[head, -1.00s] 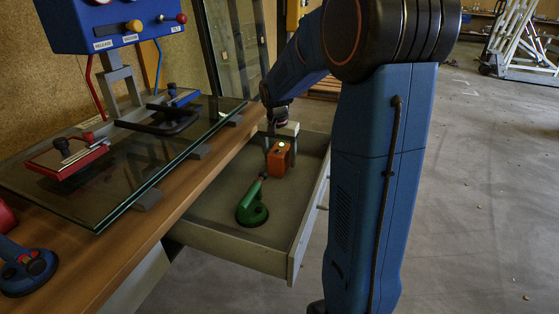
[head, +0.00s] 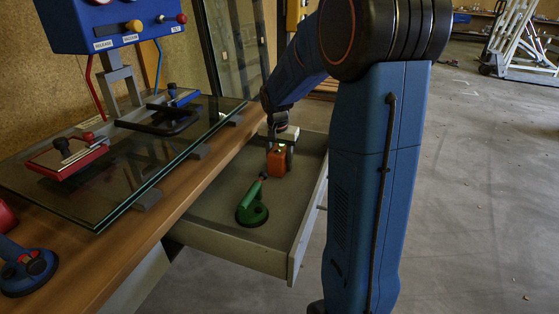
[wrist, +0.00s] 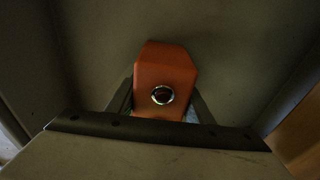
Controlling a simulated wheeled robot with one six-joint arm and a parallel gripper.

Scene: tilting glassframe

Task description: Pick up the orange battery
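The orange battery (head: 276,164) is a small block in the open drawer, near its far end. In the wrist view, the battery (wrist: 165,75) shows a round metal-ringed dark socket or button on its face. My gripper (head: 280,154) is above and around it, pointing down. In the wrist view, my gripper's fingers (wrist: 162,104) lie along both sides of the battery and appear to press on it. Whether the battery rests on the drawer floor or hangs just above it, I cannot tell.
A green suction cup (head: 252,212) with a handle lies in the drawer (head: 217,236), in front of the battery. A wooden bench (head: 128,254) with a glass pane (head: 125,172) stands at the left. The blue suction tool (head: 27,270) sits on it. Open floor is at the right.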

